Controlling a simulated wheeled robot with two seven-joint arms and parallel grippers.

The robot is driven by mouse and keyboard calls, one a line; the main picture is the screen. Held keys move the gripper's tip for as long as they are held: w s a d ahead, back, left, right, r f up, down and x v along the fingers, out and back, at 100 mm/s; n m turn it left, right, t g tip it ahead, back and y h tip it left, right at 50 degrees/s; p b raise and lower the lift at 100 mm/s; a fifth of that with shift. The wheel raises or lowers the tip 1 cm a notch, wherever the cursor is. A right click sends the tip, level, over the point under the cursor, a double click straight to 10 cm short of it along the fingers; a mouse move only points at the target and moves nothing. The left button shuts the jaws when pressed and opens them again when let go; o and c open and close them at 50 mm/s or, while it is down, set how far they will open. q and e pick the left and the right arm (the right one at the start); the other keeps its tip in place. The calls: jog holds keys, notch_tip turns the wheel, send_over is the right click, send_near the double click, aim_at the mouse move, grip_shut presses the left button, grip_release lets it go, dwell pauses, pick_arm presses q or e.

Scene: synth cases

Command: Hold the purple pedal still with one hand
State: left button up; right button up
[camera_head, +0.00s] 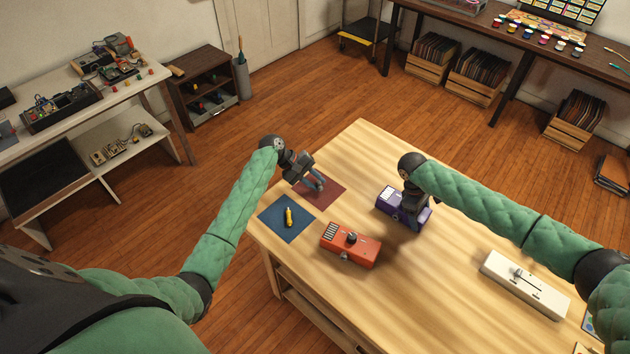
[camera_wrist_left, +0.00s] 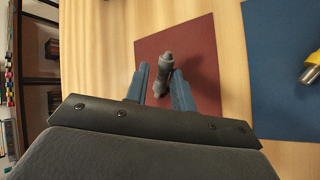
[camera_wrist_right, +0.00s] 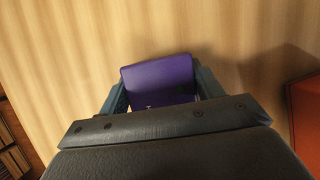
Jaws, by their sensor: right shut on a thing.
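The purple pedal (camera_head: 388,197) sits on the wooden table, partly hidden by my right gripper (camera_head: 408,212). In the right wrist view the pedal (camera_wrist_right: 158,80) fills the space between the two fingers of my right gripper (camera_wrist_right: 158,92), which is shut on it. My left gripper (camera_head: 317,184) is over the maroon mat (camera_head: 333,191). In the left wrist view the fingers of my left gripper (camera_wrist_left: 161,80) stand apart, with a small grey plug-like piece (camera_wrist_left: 164,70) between them over the mat. I see gaps beside that piece.
An orange pedal (camera_head: 365,249) stands between the arms, nearer me. A blue mat (camera_head: 270,222) with a yellow-and-dark tool (camera_head: 288,217) lies left of it. A white slider box (camera_head: 524,284) is at the right. The table's middle is clear.

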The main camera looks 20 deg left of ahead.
pick_arm(q)
jog(key=shift+o, duration=1.3)
jog(key=shift+a+r, duration=0.1)
jog(key=v, duration=1.1)
jog(key=shift+a+r, duration=0.25)
jog(key=shift+a, duration=0.05)
pick_arm(e)
jog(key=o, duration=1.2)
jog(key=shift+c, duration=0.2)
jog(key=shift+r, duration=0.1)
jog(key=v, duration=1.1)
jog(key=shift+a+r, duration=0.15)
jog(key=shift+r, duration=0.2)
